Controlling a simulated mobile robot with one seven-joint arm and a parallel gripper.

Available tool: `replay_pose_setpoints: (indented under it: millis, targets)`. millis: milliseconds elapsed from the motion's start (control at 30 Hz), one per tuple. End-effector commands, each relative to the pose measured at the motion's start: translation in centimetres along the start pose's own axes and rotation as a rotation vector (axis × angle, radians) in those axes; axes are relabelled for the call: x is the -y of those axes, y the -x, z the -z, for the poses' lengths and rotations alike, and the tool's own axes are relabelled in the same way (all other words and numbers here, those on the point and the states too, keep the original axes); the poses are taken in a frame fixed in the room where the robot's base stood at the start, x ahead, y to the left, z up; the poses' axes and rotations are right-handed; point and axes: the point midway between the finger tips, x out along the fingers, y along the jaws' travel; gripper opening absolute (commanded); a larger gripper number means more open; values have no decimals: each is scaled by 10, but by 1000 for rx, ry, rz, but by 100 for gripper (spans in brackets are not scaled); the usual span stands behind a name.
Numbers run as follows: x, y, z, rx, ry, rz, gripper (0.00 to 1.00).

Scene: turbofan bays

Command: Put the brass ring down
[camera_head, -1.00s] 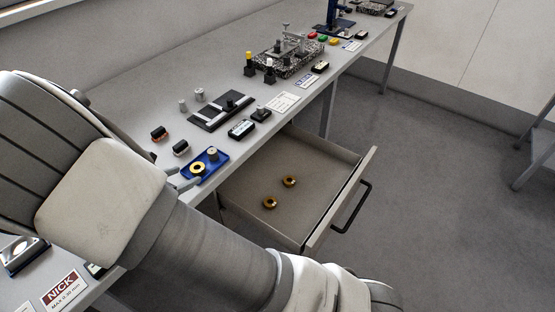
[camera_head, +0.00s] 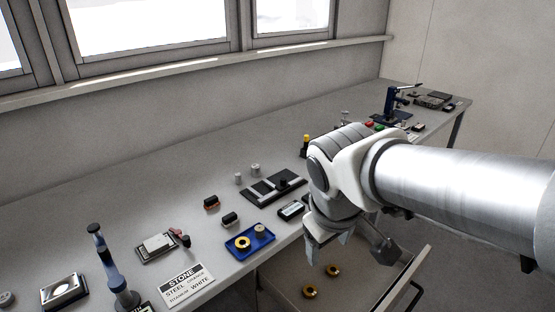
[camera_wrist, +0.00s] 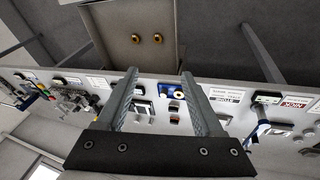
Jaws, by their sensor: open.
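A brass ring (camera_head: 242,243) lies flat on the small blue tray (camera_head: 262,247) beside a grey cylinder (camera_head: 260,230). Two more brass rings, a nearer one (camera_head: 310,292) and a farther one (camera_head: 332,270), lie in the open drawer (camera_head: 362,290). They also show at the top of the wrist view, a left one (camera_wrist: 136,38) and a right one (camera_wrist: 158,37). My gripper (camera_head: 328,248) is open and empty, raised to the right of the tray and apart from it. In the wrist view, the tray shows between my fingers (camera_wrist: 159,75).
The drawer juts out from the bench front below my gripper. Bare benchtop lies behind these items.

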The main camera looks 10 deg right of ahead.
Motion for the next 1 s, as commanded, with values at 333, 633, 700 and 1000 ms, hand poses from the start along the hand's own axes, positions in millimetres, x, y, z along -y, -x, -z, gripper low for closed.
replay_pose_setpoints:
  millis: [333,633,700,1000]
  targets:
    - [12,43,-40,-166,-396,79,69]
    - [15,47,-43,-184,-442,90,69]
    - [15,47,-43,-184,-441,90,69]
    - [15,47,-43,-184,-439,90,69]
